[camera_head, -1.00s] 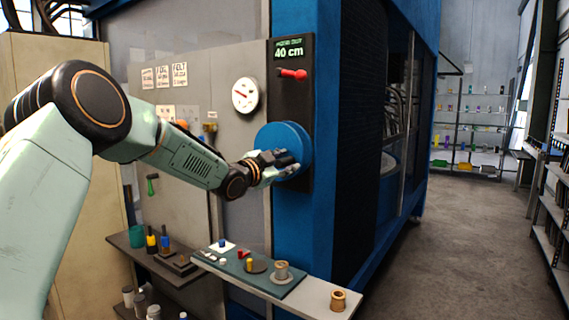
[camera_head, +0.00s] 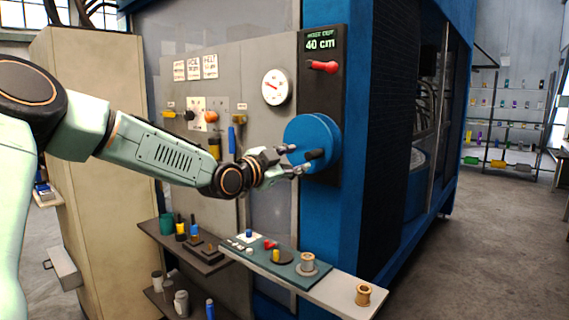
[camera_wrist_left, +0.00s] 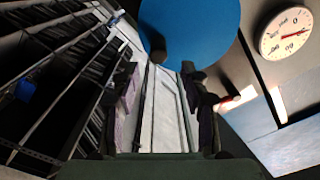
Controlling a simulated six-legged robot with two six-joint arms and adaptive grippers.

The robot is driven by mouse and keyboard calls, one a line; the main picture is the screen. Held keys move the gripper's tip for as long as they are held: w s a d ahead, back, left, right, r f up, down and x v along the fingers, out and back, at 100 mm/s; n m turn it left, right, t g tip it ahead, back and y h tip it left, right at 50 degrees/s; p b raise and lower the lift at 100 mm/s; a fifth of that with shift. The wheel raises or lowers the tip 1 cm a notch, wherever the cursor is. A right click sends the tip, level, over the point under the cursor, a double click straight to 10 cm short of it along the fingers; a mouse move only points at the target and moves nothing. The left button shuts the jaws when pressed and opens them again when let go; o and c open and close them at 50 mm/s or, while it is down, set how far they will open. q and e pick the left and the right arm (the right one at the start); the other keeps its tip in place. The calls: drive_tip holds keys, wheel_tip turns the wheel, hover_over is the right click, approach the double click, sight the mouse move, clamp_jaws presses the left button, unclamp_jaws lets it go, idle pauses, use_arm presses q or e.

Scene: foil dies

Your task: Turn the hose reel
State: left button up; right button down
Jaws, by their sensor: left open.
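The hose reel is a blue disc (camera_head: 306,132) on a dark panel at the cabinet's corner, with a black handle (camera_head: 314,154) sticking out. The disc (camera_wrist_left: 190,28) also fills the top middle of the left wrist view, with a dark knob (camera_wrist_left: 158,56) at its lower left. My left gripper (camera_head: 295,160) is open just left of the handle, fingers pointing at it. In the left wrist view the fingers (camera_wrist_left: 167,90) are spread with nothing between their tips. My right gripper is not in view.
A red lever (camera_head: 323,67) and a round gauge (camera_head: 276,87) are above the reel. A shelf (camera_head: 330,290) below holds a green mat (camera_head: 262,262), spools and small parts. Open floor lies to the right.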

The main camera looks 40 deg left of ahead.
use_arm(q)
drive_tip(key=shift+s, duration=1.75)
drive_tip(key=shift+w+f, duration=0.1)
drive_tip(key=shift+a, duration=0.1)
